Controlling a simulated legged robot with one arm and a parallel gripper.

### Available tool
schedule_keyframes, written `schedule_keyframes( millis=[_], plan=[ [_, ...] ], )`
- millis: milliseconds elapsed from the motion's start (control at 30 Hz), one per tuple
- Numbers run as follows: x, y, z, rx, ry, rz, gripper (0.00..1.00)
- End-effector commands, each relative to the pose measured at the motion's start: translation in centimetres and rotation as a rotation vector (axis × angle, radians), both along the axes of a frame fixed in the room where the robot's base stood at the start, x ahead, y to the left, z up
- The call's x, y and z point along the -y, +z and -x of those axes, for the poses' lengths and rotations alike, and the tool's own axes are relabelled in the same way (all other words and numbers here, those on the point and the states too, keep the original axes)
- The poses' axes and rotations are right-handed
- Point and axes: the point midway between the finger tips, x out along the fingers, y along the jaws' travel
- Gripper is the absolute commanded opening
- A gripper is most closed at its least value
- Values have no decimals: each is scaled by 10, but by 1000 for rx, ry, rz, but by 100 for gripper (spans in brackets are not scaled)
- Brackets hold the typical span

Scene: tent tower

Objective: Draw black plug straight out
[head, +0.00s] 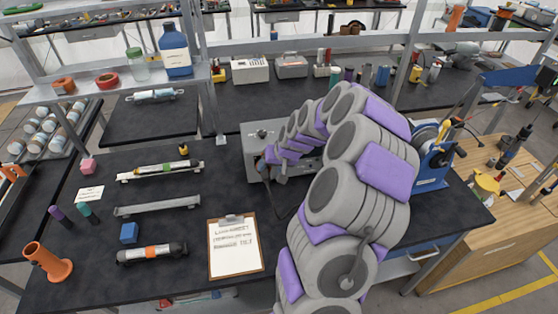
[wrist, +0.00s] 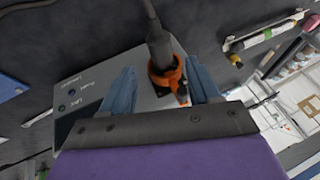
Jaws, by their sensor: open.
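The black plug (wrist: 160,52) stands in an orange collar (wrist: 166,76) on the grey metal box (wrist: 85,75), with its black cable rising from its top in the wrist view. My gripper (wrist: 163,88) is open, its blue fingers on either side of the plug and collar, with gaps visible. In the head view the grey box (head: 252,135) sits on the black workbench behind my arm. My gripper (head: 272,155) is at the front of the box. My arm hides much of the box, and the plug is not clear there.
A clipboard (head: 235,247) lies in front of the box. Rails and a dark cylinder (head: 152,253) lie to the left, with a blue cube (head: 129,233). A blue reel stand (head: 432,160) is right of my arm. A shelf with bottles crosses behind.

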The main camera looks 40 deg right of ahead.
Motion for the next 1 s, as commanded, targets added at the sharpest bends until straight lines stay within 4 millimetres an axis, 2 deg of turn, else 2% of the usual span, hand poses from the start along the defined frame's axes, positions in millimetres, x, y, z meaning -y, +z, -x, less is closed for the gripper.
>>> schedule_keyframes(
  millis=[100, 300, 700, 1000],
  plan=[
    [-2, -19, -8, -4, 2, -2, 61],
    [2, -36, -18, -2, 1, -5, 61],
    [0, -40, -21, 0, 0, -3, 61],
    [0, -40, -21, -1, 0, -2, 33]
  ],
)
